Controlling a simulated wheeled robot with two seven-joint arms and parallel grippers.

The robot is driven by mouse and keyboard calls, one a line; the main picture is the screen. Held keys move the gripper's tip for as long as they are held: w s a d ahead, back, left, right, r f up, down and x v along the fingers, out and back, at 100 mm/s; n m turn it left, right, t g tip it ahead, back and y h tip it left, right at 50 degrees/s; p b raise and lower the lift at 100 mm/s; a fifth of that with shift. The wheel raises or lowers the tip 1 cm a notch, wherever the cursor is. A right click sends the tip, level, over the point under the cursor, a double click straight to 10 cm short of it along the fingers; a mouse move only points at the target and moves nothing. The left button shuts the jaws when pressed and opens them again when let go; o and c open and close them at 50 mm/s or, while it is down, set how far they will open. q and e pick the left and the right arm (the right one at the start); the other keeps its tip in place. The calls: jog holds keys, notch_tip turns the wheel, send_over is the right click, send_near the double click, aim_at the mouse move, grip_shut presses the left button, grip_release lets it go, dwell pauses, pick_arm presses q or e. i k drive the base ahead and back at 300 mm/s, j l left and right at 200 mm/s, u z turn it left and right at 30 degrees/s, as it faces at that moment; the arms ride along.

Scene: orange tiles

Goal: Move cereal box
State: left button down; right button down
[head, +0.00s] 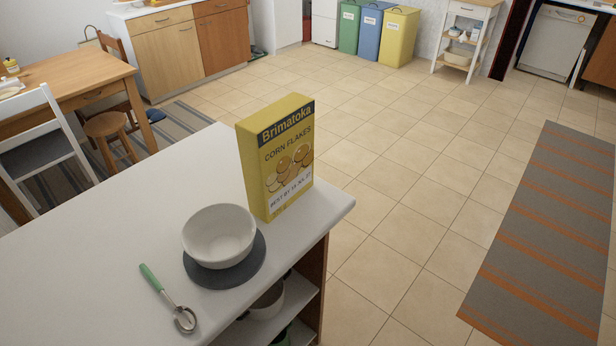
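A yellow cereal box (280,160) labelled "Brimatoka Corn Flakes" stands upright on the white counter (120,215), near its far right corner. Its front faces right and toward me. Neither of my grippers shows in the head view, and nothing is touching the box except the counter under it.
A white bowl (219,238) sits on a dark round mat (228,279) in front of the box. Open shelves (308,290) are under the counter. Tiled floor (400,190) and a striped rug (555,235) lie clear to the right.

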aim_at(275, 142)
jog(key=l, duration=0.7)
jog(key=k+l+u, duration=0.1)
jog(key=l, duration=1.25)
jog(key=k+u, duration=0.05)
